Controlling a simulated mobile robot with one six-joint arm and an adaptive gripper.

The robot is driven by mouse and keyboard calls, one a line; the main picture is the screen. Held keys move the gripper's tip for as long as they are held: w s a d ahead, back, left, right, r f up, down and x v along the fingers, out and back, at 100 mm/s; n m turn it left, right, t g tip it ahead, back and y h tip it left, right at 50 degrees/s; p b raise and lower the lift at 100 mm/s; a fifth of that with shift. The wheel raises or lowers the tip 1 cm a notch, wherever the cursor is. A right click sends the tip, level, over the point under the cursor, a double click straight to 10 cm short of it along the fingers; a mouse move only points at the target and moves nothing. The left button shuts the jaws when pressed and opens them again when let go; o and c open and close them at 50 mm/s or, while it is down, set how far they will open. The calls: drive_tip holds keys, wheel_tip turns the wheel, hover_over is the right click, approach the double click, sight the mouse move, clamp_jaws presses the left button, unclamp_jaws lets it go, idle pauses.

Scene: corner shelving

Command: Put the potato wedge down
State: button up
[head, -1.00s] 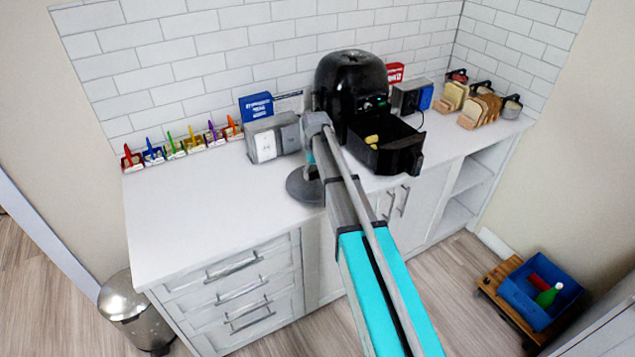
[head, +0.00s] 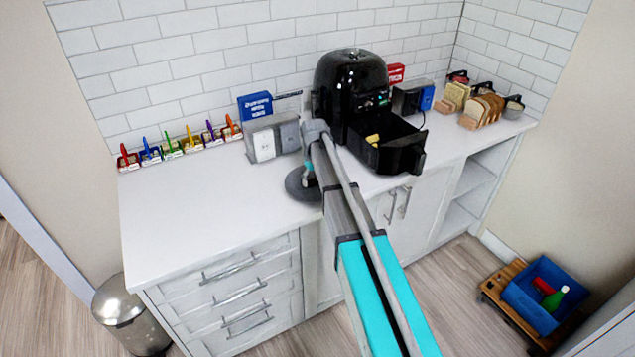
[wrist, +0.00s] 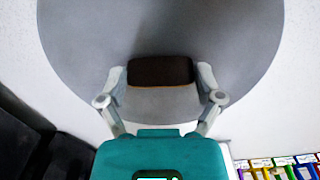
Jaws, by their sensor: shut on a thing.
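The potato wedge (wrist: 160,71) shows in the wrist view as a dark brown block with a thin orange lower edge. My gripper (wrist: 161,78) is shut on it, one finger at each end. Behind it lies a round grey disc (wrist: 240,50), which fills much of the wrist view. In the head view the disc (head: 298,187) lies on the counter, left of the air fryer, with my arm's end over it. The held wedge is hidden there. I cannot tell whether the wedge touches the disc.
A black air fryer (head: 345,85) has its drawer (head: 404,155) pulled out, with yellow pieces (head: 373,139) inside. A grey socket box (head: 264,142) stands behind the disc. Small coloured holders (head: 170,150) line the wall. The white counter (head: 205,215) is clear to the left.

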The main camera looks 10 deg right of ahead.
sight(315, 181)
drive_tip(key=shift+f, duration=0.2)
drive_tip(key=o, duration=0.6)
drive_tip(key=shift+r, duration=0.1)
drive_tip(key=shift+r, duration=0.15)
wheel_tip(315, 181, up, 12)
drive_tip(key=p, duration=1.2)
idle(0.7)
drive_tip(key=s+m, duration=0.1)
drive_tip(key=s, duration=0.8)
drive_tip(key=s+m, duration=0.1)
drive_tip(key=s, duration=0.9)
drive_tip(key=s+d+m, duration=0.1)
drive_tip(key=s, duration=0.9)
drive_tip(key=shift+s+m, duration=0.1)
drive_tip(key=shift+m, duration=0.2)
